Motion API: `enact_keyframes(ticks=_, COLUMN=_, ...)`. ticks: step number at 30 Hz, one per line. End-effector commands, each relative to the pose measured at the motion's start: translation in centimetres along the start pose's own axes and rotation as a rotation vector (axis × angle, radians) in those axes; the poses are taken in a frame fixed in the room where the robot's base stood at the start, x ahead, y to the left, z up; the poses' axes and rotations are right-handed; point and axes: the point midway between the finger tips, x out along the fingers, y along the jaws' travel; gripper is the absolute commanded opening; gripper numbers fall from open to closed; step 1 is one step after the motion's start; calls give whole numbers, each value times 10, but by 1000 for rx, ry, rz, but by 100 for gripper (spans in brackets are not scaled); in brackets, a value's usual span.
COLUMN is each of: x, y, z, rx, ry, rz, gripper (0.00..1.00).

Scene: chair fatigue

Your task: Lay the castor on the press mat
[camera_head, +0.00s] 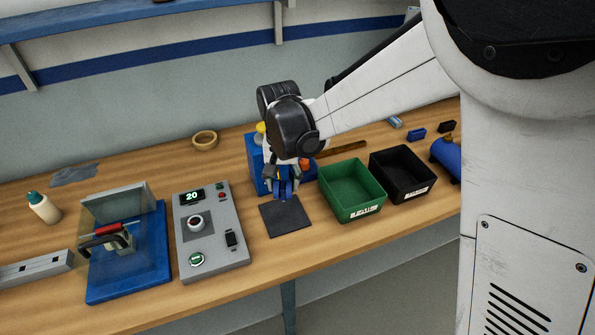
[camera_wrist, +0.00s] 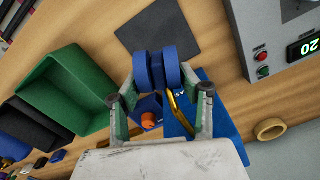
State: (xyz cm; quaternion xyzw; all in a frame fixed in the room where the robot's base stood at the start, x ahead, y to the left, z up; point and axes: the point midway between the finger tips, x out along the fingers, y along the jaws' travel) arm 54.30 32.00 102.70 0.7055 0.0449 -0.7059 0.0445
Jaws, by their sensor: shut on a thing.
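My gripper (camera_wrist: 163,105) is shut on a blue twin-wheel castor (camera_wrist: 157,70), seen in the wrist view between its two fingers. A brass-coloured stem or bracket shows just beside it. In the head view the castor (camera_head: 283,187) hangs under my gripper (camera_head: 284,175), by the back edge of the dark square mat (camera_head: 286,218). The mat also shows in the wrist view (camera_wrist: 160,30), where the castor's wheels overlap its near edge. I cannot tell whether the castor touches the mat or the table.
A green bin (camera_head: 350,190) and a black bin (camera_head: 402,175) stand right of the mat. A grey control box (camera_head: 212,235) reading 20 and a blue-based clamp fixture (camera_head: 127,255) stand left. A blue block (camera_head: 254,165) is behind my gripper. A wooden ring (camera_head: 205,140) lies farther back.

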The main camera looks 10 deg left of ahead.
Motion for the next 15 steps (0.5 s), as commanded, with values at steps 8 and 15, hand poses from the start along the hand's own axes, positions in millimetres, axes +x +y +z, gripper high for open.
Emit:
enact_keyframes(ticks=8, x=25, y=-3, z=0, rx=-5, ry=0, rz=0, gripper=15)
enact_keyframes(ticks=15, x=42, y=-5, z=1, rx=-8, ry=0, rz=0, gripper=15)
